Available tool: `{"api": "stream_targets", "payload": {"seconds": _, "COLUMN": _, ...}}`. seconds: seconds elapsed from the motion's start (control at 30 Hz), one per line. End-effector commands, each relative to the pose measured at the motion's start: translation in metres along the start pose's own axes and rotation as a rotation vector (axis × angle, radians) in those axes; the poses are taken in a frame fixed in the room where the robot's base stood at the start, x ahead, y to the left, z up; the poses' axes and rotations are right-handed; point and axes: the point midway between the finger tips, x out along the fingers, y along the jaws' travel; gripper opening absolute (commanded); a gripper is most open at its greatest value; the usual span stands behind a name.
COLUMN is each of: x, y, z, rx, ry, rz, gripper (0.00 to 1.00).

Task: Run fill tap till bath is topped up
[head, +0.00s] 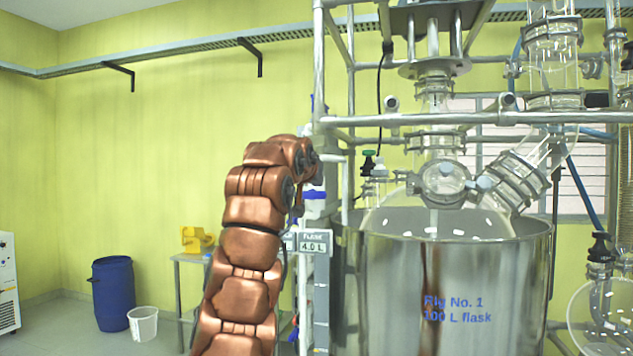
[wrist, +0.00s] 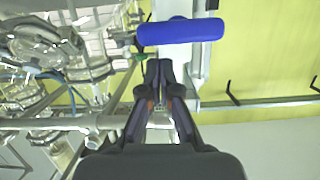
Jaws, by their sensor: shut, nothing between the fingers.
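The bath (head: 395,280) is a large steel vessel marked "Rig No. 1 100 L flask", with a glass flask (head: 440,222) sitting in it. The water level inside is hidden. A blue lever handle (wrist: 180,31), which looks like a tap's, lies just beyond my fingertips in the wrist view, on a pale upright panel. A blue part also shows beside my arm in the head view (head: 314,194). My gripper (wrist: 158,68) is shut and empty, with a small apparent gap to the handle. In the head view my arm hides the gripper.
Metal frame tubes (head: 470,119) and glassware surround the bath. A small table (head: 190,258) with a yellow container, a blue drum (head: 113,293) and a white bucket (head: 143,323) stand left.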

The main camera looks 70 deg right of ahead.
Motion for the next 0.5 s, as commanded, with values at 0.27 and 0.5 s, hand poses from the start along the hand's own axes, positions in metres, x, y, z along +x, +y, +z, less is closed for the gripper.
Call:
{"api": "stream_targets", "payload": {"seconds": 0.27, "x": -0.007, "y": -0.003, "z": -0.027, "rx": 0.000, "ry": 0.000, "rz": -0.003, "gripper": 0.00}}
{"api": "stream_targets", "payload": {"seconds": 0.5, "x": -0.032, "y": -0.004, "z": -0.026, "rx": 0.001, "ry": 0.005, "rz": -0.005, "gripper": 0.00}}
